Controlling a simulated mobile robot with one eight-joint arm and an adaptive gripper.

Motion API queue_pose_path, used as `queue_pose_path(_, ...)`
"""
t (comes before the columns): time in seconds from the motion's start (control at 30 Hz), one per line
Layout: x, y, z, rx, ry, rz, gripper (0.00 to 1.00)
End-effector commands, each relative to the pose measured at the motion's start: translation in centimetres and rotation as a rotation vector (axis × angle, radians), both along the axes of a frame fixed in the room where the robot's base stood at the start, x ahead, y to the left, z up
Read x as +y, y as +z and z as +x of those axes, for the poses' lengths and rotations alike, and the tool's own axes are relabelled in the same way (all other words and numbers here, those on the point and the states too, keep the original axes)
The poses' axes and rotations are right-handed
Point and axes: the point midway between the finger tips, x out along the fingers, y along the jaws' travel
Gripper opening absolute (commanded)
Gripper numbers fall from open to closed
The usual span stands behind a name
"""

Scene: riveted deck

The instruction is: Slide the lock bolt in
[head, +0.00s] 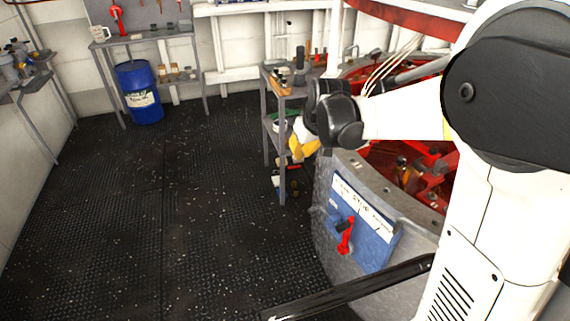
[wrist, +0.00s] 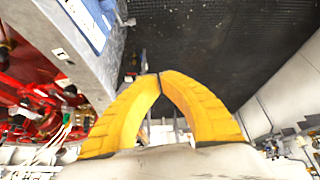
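A blue panel (head: 375,244) with a white label strip is fixed to the grey curved housing (head: 335,200) in the head view. A red handle with a dark part beside it, likely the lock bolt (head: 346,237), sits at the panel's lower left. My gripper (head: 299,154) is above and left of the panel, apart from it. In the wrist view its yellow fingers (wrist: 159,77) meet at the tips with nothing seen between them. Part of the blue panel (wrist: 88,22) shows at the upper left there; the red handle does not show.
A grey shelf cart (head: 282,165) with tools and bottles stands close behind my gripper. Red machinery (head: 425,175) fills the housing's inside at the right. A blue barrel (head: 138,92) and benches stand at the back. The dark deck (head: 170,220) at left is clear.

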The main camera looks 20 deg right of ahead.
Motion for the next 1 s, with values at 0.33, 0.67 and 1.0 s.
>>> queue_pose_path(0.33, -6.3, -14.9, 10.6, 0.074, 0.084, 0.003, 0.0)
queue_pose_path(0.67, -9.2, -25.5, 12.5, 0.107, 0.138, 0.012, 0.0)
queue_pose_path(1.0, -9.3, -26.4, 12.5, 0.109, 0.142, 0.014, 0.0)
